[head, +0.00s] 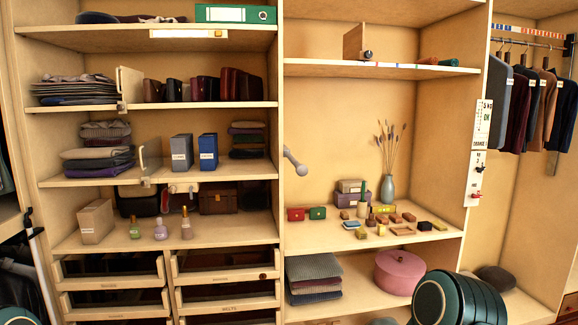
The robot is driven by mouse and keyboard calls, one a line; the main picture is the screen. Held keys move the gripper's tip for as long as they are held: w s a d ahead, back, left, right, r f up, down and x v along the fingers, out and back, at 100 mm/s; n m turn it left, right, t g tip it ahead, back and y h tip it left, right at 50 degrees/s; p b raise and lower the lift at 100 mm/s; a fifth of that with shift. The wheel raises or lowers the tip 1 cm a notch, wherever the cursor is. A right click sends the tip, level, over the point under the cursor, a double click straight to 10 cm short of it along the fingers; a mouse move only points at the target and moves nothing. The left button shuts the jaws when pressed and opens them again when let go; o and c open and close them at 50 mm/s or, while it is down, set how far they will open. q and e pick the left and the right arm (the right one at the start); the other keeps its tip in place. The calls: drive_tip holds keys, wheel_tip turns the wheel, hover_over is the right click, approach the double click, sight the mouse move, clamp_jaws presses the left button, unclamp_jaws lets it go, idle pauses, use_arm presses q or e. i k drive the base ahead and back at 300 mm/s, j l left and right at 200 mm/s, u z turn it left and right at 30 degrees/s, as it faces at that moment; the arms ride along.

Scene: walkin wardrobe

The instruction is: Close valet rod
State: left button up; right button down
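A short grey rod with a rounded knob end (295,161), which looks like the valet rod, sticks out from the front edge of the upright divider panel (281,110). It points toward me, slightly down and to the right. Nothing touches it. Neither of my grippers is in view. A dark teal rounded link of my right arm shows at the bottom right, well below and right of the rod, and a small part of my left arm shows in the bottom left corner.
Left shelves hold stacked clothes (97,158), box files (208,152) and bottles (160,229) above drawers (225,289). Right shelves hold a vase (388,188), small boxes and a pink round box (399,272). Clothes hang (530,105) at far right. The space around the rod is clear.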

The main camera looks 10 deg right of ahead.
sight(302, 170)
drive_tip(key=i+l, duration=0.15)
drive_tip(key=i, duration=0.4)
drive_tip(key=i+l, duration=0.2)
drive_tip(key=i, duration=0.4)
